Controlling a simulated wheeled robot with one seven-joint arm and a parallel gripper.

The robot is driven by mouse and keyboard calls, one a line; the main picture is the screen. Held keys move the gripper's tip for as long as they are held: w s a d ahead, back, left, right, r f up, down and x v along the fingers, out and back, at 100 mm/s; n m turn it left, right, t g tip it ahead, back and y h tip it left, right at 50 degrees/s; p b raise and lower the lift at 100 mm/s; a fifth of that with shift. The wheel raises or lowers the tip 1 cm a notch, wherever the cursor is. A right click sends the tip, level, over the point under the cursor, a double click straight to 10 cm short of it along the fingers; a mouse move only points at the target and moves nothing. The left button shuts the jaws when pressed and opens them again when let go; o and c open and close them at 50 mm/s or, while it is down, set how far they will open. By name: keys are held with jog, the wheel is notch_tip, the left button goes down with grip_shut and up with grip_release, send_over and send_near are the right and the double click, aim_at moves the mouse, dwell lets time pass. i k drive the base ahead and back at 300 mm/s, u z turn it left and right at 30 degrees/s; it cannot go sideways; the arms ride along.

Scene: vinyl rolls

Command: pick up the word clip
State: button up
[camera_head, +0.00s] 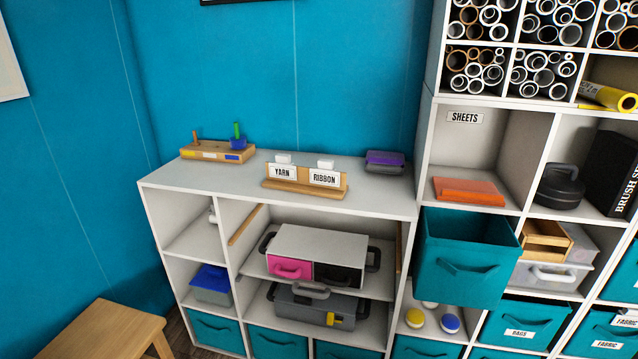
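Two white word clips stand side by side in a wooden holder (300,190) on top of the low white shelf unit. The left clip (283,173) reads YARN and the right clip (325,178) reads RIBBON. Each has a small pale grip at its top. They stand upright with a small gap between them. A SHEETS label (465,118) is on the wall of a cubby at the right. My gripper is not in view.
A wooden tray with pegs (217,152) and a dark purple box (384,161) flank the holder, with bare white top between. A teal bin (465,258) juts out from the right shelving. A wooden stool (105,330) stands at the lower left.

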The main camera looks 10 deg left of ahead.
aim_at(324, 173)
jog(key=u, duration=0.2)
jog(key=i, duration=1)
jog(key=z, duration=0.05)
